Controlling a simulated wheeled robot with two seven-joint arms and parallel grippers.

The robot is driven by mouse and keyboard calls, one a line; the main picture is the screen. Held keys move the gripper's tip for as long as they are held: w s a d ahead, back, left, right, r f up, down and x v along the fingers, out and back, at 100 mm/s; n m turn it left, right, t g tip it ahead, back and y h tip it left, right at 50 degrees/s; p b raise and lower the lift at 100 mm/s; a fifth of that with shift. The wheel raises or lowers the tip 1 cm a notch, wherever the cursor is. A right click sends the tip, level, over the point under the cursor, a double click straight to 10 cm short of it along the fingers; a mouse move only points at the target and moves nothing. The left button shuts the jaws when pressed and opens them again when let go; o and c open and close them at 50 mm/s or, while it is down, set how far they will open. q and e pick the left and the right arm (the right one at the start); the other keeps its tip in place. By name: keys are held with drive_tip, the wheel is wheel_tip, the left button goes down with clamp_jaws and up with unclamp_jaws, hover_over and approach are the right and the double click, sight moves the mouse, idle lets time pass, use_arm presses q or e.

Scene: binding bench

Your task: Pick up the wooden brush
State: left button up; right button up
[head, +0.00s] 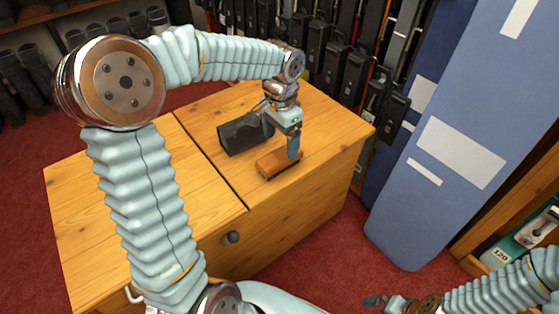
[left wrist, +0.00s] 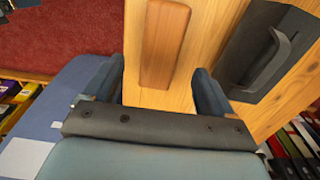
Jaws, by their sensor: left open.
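The wooden brush (head: 272,165) lies on the wooden cabinet top near its front edge, with a brown wooden back and a dark lower edge. My left gripper (head: 294,152) points down over the right end of the brush and hides part of it. In the left wrist view the brush (left wrist: 165,42) lies ahead, between the lines of the two spread fingers of the left gripper (left wrist: 160,82). Nothing is held between these fingers. My right gripper (head: 385,301) is low at the bottom right, away from the cabinet, and its jaws do not show clearly.
A black block with a handle (head: 238,134) stands left of the brush, close to the left gripper; it also shows in the left wrist view (left wrist: 265,58). Dark upright cases (head: 335,62) line the back. Blue panels (head: 440,130) stand right of the cabinet (head: 140,185). Its left top is clear.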

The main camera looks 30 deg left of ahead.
sight(280, 155)
use_arm(q)
wheel_tip(280, 155, down, 6)
drive_tip(key=shift+s+a+f+b, duration=0.1)
drive_tip(key=shift+f+b, duration=0.15)
drive_tip(key=shift+b, duration=0.2)
drive_tip(key=c, duration=1.1)
drive_tip(key=shift+r, duration=0.1)
